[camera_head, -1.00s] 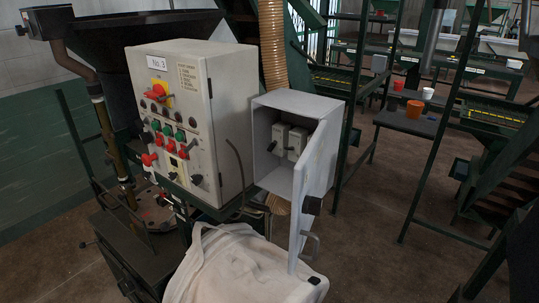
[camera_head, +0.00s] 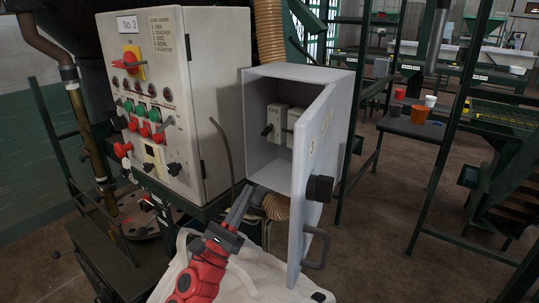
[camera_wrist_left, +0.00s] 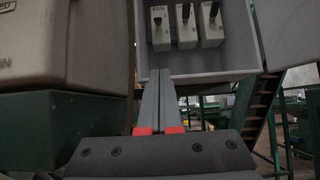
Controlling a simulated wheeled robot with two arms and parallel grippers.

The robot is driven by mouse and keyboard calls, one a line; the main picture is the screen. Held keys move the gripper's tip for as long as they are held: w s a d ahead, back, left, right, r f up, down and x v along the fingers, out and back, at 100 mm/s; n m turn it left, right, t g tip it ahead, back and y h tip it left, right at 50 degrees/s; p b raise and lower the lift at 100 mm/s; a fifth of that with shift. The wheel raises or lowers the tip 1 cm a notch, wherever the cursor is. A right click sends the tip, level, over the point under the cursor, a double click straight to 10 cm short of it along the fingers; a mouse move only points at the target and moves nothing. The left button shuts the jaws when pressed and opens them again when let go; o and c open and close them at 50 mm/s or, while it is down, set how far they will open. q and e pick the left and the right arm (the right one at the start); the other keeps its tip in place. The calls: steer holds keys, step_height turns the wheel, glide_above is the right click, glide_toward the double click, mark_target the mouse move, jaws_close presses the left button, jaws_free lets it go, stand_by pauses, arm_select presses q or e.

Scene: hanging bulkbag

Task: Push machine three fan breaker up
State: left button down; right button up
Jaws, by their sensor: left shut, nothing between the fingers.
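The fan breaker (camera_head: 275,125) is a grey box with a black lever, labelled FAN, inside the open grey breaker box (camera_head: 254,120). It is the leftmost of three breakers in the left wrist view (camera_wrist_left: 161,28), where its lever points down. A second breaker (camera_head: 293,124) stands to its right, partly hidden by the door in the head view. My left gripper (camera_head: 248,190) is shut and empty, with its fingertips just below and in front of the box's lower edge, apart from the breaker. In the wrist view its fingers (camera_wrist_left: 160,74) point toward the breakers. My right gripper is not in view.
The control panel marked No. 3 (camera_head: 150,90) stands left of the box. A white bulk bag (camera_head: 255,280) lies below. A thin dark curved rod (camera_head: 225,150) stands between panel and box.

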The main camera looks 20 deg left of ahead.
mark_target(272, 129)
arm_select(q)
steer(key=shift+s, duration=0.1)
steer(key=shift+r, duration=0.1)
steer(key=p+x, duration=0.5)
steer(key=x, duration=0.5)
steer(key=shift+r+p, duration=0.3)
steer(key=shift+p, duration=0.1)
steer(key=shift+s+a+r+p, duration=0.1)
steer(key=shift+s+r+p, duration=0.15)
steer(key=shift+r+p, duration=0.3)
steer(key=shift+s+a+r+p, duration=0.1)
steer(key=shift+s+r+p, duration=0.1)
steer(key=shift+r+p, duration=0.35)
steer(key=shift+s+a+r, duration=0.1)
steer(key=shift+s+r, duration=0.25)
steer(key=shift+s, duration=0.05)
steer(key=shift+w+f, duration=0.1)
